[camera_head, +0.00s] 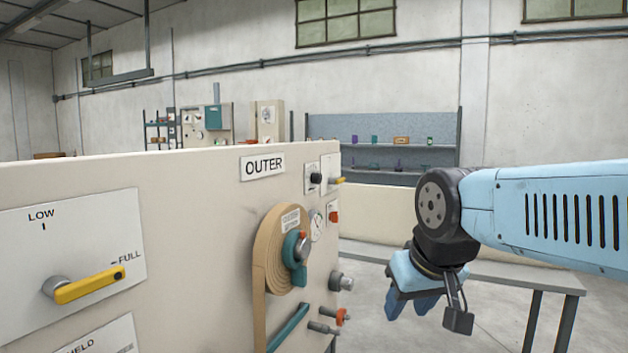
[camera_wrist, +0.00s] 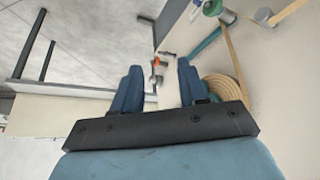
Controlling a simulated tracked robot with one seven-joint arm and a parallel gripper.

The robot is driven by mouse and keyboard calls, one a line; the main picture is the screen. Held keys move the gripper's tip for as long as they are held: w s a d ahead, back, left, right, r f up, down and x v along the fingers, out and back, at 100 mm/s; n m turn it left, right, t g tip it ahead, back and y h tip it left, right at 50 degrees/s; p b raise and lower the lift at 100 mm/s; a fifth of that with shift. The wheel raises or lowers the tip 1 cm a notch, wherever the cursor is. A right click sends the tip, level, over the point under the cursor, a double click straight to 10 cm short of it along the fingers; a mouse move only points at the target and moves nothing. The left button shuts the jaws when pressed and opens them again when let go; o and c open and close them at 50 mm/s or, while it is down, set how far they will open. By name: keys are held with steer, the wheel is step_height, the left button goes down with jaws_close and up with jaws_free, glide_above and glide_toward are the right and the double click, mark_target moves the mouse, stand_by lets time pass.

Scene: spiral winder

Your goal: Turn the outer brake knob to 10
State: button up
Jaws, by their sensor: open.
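A small black knob (camera_head: 316,179) sits on a white plate on the cream panel, right of the OUTER label (camera_head: 262,167). It may be the outer brake knob, but its scale is too small to read. My gripper (camera_head: 411,303) hangs in the air right of the panel, lower than this knob and well apart from it. Its two blue fingers point down, open and empty. In the wrist view the fingers (camera_wrist: 158,78) stand apart, and I cannot pick out the knob there.
A tan roll (camera_head: 268,262) with a teal hub projects from the panel. A yellow lever (camera_head: 92,285) lies left, near FULL. A small yellow handle (camera_head: 338,181), a gauge (camera_head: 317,224) and a red button (camera_head: 334,216) are near the knob. A grey table (camera_head: 480,275) stands behind my gripper.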

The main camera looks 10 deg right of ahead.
steer(key=shift+o, duration=1.4)
steer(key=shift+w+r, duration=0.2)
steer(key=shift+w, duration=0.05)
steer(key=shift+o, duration=1)
steer(key=w+a+r+n+y, duration=0.1)
steer(key=w+a+r+y, duration=0.1)
steer(key=w, duration=0.4)
steer(key=w+a+r+n+g+y, duration=0.1)
steer(key=w+a+r+n, duration=0.1)
steer(key=w, duration=0.5)
steer(key=shift+a+r+y, duration=0.2)
steer(key=shift+r+y, duration=0.2)
steer(key=shift+r, duration=0.25)
steer(key=n+t+y, duration=0.6)
steer(key=n+y, duration=0.2)
steer(key=y, duration=0.3)
glide_toward(320, 178)
steer(key=x, duration=0.9)
steer(key=shift+w+a, duration=0.2)
